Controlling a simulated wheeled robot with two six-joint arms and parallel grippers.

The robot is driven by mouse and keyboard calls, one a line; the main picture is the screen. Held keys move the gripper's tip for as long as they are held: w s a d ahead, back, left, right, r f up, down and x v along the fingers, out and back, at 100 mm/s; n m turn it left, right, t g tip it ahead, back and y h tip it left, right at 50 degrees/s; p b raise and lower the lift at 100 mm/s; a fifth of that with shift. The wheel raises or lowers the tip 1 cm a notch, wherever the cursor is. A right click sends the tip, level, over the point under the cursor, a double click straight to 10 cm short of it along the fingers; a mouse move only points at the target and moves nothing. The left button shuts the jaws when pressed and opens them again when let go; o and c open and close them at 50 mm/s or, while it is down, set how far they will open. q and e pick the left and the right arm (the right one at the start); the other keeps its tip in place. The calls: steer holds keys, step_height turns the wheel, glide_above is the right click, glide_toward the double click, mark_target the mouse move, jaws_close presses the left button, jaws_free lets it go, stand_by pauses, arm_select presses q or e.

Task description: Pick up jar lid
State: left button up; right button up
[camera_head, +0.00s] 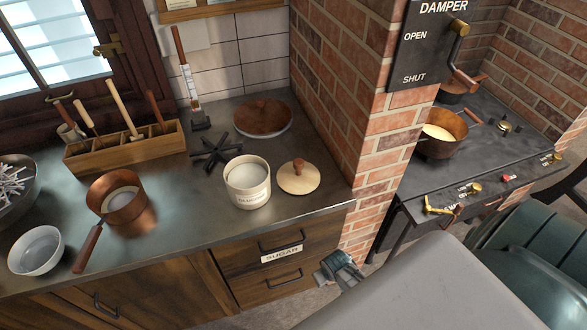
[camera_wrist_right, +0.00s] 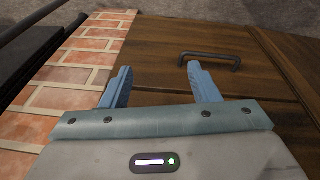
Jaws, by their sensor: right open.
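The jar lid (camera_head: 299,177) is a pale round disc with a reddish-brown knob. It lies on the dark counter, right of the open cream jar (camera_head: 247,182), close to the brick pillar. My right gripper (camera_head: 338,266) is in front of the drawers, below the counter edge and below and right of the lid. In the right wrist view its two blue fingers (camera_wrist_right: 160,82) are spread with nothing between them, facing a wooden front with a dark handle. The lid does not show in the right wrist view. My left gripper is in neither view.
A brick pillar (camera_head: 359,110) rises right of the lid. A copper pan (camera_head: 117,197) stands left. The stove (camera_head: 472,150) is beyond the pillar. The counter edge in front of the jar is clear.

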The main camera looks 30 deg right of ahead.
steer(key=w+a+r+p, duration=0.1)
steer(key=w+r, duration=0.2)
steer(key=r, duration=0.4)
steer(key=w+r+p, duration=0.1)
steer(key=w+r, duration=0.2)
steer(key=r, duration=0.5)
step_height(320, 180, up, 30)
steer(key=m+t+p, duration=0.1)
steer(key=m+p, duration=0.1)
glide_above(299, 162)
steer(key=s+a, duration=0.1)
steer(key=s, duration=0.3)
steer(key=p+x, duration=0.1)
steer(key=x, duration=0.2)
steer(key=p+x, duration=0.2)
steer(key=x, duration=0.1)
steer(key=p+x, duration=0.1)
steer(key=x, duration=0.3)
steer(key=shift+w+d+p, duration=0.1)
steer(key=shift+w+p, duration=0.2)
steer(key=shift+w, duration=0.1)
steer(key=shift+w+f, duration=0.1)
steer(key=shift+f, duration=0.25)
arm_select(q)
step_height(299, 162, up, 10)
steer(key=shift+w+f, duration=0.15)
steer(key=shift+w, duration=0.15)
arm_select(e)
jaws_close()
